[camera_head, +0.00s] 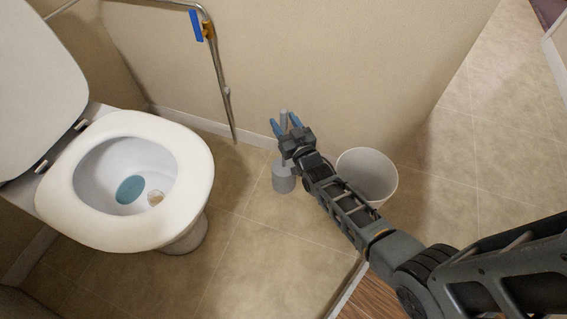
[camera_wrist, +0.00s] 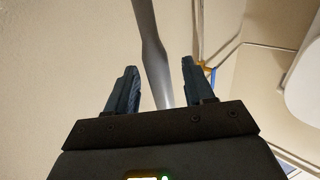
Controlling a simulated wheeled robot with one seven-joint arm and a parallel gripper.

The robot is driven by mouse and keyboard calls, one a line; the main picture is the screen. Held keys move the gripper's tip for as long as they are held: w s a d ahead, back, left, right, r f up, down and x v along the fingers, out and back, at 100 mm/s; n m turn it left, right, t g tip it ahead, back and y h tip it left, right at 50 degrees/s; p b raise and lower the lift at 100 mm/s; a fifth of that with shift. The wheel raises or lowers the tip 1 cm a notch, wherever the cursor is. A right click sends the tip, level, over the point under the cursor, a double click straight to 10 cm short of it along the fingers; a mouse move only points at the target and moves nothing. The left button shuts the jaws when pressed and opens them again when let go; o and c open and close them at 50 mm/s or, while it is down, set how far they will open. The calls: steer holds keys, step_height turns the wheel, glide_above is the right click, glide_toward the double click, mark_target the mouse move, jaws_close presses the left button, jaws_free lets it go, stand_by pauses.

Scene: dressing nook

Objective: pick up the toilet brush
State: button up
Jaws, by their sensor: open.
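The toilet brush stands upright on the tiled floor, its grey holder (camera_head: 284,178) showing below my gripper and the tip of its grey handle (camera_head: 284,118) showing above it. My gripper (camera_head: 287,126) is open, with its blue fingers on either side of the handle. In the wrist view, the grey handle (camera_wrist: 149,50) runs down between the two open fingers of my gripper (camera_wrist: 158,85), with gaps on both sides. My gripper hides the middle of the brush in the head view.
A white bin (camera_head: 368,172) stands just right of the brush, partly behind my arm. A toilet (camera_head: 130,180) with its lid up is at left. The wall (camera_head: 300,60) with a pipe (camera_head: 222,85) is close behind. Floor in front is clear.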

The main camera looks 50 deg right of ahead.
steer(key=shift+w+d, duration=0.15)
steer(key=shift+w, duration=0.15)
steer(key=shift+c, duration=0.2)
jaws_close()
